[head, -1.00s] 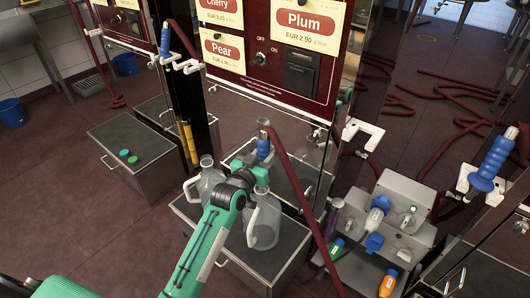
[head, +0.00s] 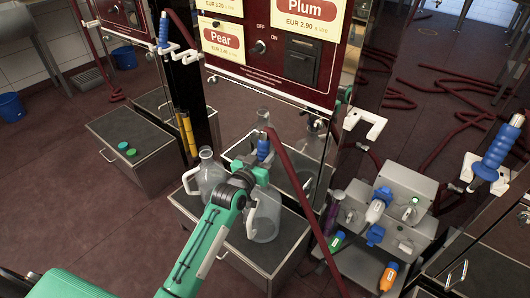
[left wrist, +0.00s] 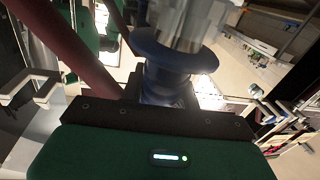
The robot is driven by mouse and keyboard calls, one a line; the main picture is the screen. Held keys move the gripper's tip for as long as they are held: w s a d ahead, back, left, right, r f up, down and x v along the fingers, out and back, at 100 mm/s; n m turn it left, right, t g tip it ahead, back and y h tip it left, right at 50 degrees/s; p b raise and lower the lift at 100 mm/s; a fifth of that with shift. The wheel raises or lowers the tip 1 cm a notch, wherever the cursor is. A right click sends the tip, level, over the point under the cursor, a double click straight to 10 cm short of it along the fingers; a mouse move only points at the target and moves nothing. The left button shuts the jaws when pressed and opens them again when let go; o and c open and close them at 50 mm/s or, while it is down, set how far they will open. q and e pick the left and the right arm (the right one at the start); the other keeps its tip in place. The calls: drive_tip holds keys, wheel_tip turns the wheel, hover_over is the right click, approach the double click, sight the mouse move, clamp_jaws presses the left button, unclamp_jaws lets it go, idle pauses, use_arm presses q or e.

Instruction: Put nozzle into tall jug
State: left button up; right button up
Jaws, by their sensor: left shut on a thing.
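Two clear jugs with white handles stand on a low steel cabinet. The left jug (head: 211,178) shows its neck and body. The right jug (head: 264,220) is partly hidden by my left arm; its mouth is covered. My left gripper (head: 262,171) is above the right jug and shut on the blue nozzle (head: 263,150), which has a dark red hose nearby. The left wrist view shows the blue nozzle collar (left wrist: 168,62) with a clear part beyond it, in front of the gripper (left wrist: 165,100). I cannot tell whether the nozzle's tip is inside a jug. My right gripper is out of view.
The dispenser panel (head: 258,82) stands right behind the jugs and reflects them. A dark red hose (head: 302,190) runs down to the right. A grey unit (head: 398,205) with colourful bottles is at the right. Another low cabinet (head: 135,165) stands at the left.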

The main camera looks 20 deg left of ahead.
use_arm(q)
drive_tip(key=shift+f, duration=0.4)
drive_tip(key=o, duration=1.2)
drive_tip(key=shift+s, duration=0.1)
drive_tip(key=s+a, duration=0.1)
drive_tip(key=s, duration=0.3)
drive_tip(key=s+p, duration=0.1)
drive_tip(key=s, duration=0.4)
drive_tip(key=s+a+p, duration=0.1)
drive_tip(key=s, duration=0.3)
drive_tip(key=shift+s+a, duration=0.2)
drive_tip(key=shift+a, duration=0.15)
